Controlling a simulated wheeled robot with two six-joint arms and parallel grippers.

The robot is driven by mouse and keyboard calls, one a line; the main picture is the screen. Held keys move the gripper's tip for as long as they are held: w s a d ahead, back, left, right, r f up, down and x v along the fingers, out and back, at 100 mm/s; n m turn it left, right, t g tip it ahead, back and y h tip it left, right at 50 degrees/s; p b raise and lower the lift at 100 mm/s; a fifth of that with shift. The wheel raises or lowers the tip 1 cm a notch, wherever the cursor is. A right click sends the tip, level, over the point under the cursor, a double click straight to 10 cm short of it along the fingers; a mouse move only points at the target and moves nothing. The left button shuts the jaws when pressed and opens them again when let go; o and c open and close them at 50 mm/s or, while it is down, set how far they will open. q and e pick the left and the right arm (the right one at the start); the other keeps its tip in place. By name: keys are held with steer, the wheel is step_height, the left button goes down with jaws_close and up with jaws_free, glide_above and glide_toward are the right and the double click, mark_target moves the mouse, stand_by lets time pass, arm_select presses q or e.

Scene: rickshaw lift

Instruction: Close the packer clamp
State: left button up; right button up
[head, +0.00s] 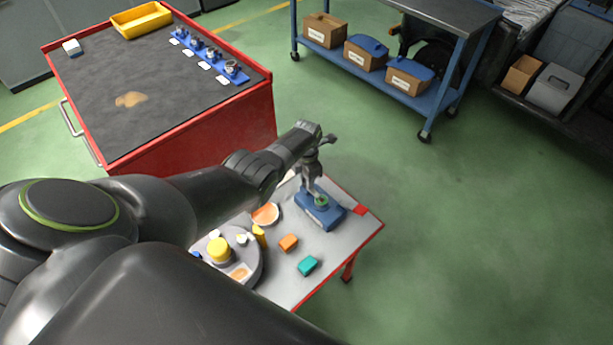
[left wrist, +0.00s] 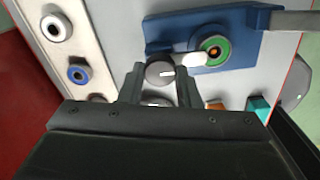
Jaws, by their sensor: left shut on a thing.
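The packer clamp appears to be the blue block (head: 320,210) with a green ring, on the small grey table. It also shows at the top of the left wrist view (left wrist: 245,52), where the ring has an orange centre. A white arm (left wrist: 190,61) reaches from the ring toward a dark round knob (left wrist: 160,71) with a white mark. My left gripper (head: 314,188) points down over the block. In the left wrist view its fingers (left wrist: 160,88) are shut on the dark knob. Whether the clamp is open or closed I cannot tell. My right gripper is out of view.
The small table (head: 355,226) holds an orange block (head: 289,243), a teal block (head: 308,265) and a round grey tray (head: 257,272) with a yellow piece (head: 218,250). A red cabinet (head: 225,135) stands behind, a blue cart (head: 400,95) farther back. Green floor is free at right.

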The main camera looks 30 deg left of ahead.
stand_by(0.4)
arm_select(q)
steer(key=o, duration=1)
steer(key=shift+r, duration=0.1)
step_height(320, 180, up, 17)
steer(key=p, duration=0.5)
steer(key=shift+r+p, duration=0.15)
steer(key=shift+p, duration=0.25)
